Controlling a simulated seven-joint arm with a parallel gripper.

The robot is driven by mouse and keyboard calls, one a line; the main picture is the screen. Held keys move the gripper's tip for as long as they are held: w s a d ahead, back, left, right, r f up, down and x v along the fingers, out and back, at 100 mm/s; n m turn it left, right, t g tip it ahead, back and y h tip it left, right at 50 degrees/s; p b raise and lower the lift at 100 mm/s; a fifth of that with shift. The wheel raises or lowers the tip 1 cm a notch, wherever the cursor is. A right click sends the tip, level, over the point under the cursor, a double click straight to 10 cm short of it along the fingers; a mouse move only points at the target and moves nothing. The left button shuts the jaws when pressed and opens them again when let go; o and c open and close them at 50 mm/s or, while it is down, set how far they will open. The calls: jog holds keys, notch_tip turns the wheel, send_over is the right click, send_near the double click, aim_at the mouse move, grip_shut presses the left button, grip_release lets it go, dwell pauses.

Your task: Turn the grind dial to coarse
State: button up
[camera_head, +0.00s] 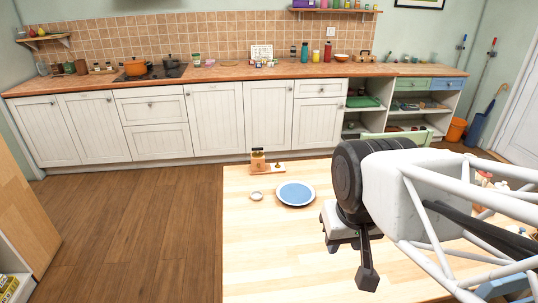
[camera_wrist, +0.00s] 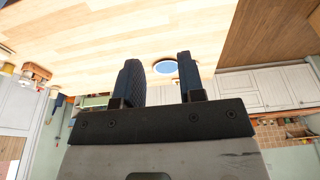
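A small wooden device with dark parts on top (camera_head: 257,163), which looks like the grinder, stands at the far left corner of the light wooden table (camera_head: 300,235). It is too small to make out a grind dial or its setting. I cannot make out the grinder in the wrist view.
A blue plate with a pale rim (camera_head: 295,193) lies on the table beside the device; it also shows in the wrist view (camera_wrist: 166,67). A small round dish (camera_head: 256,196) lies left of it. The table's front left is clear. A chair back (camera_head: 400,138) stands behind the table.

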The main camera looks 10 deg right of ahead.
jog(key=w+r, duration=0.3)
jog(key=w, duration=0.8)
jog(key=w+r, duration=0.2)
jog(key=w, duration=0.8)
jog(key=g, duration=0.3)
send_over(278, 165)
jog(key=w, duration=0.1)
notch_tip(278, 165, down, 31)
jog(key=shift+d+r, duration=0.1)
jog(key=shift+r, duration=0.05)
jog(key=shift+w+f, duration=0.25)
jog(key=shift+f, duration=0.15)
jog(key=shift+f, duration=3.9)
jog(key=shift+c, duration=0.4)
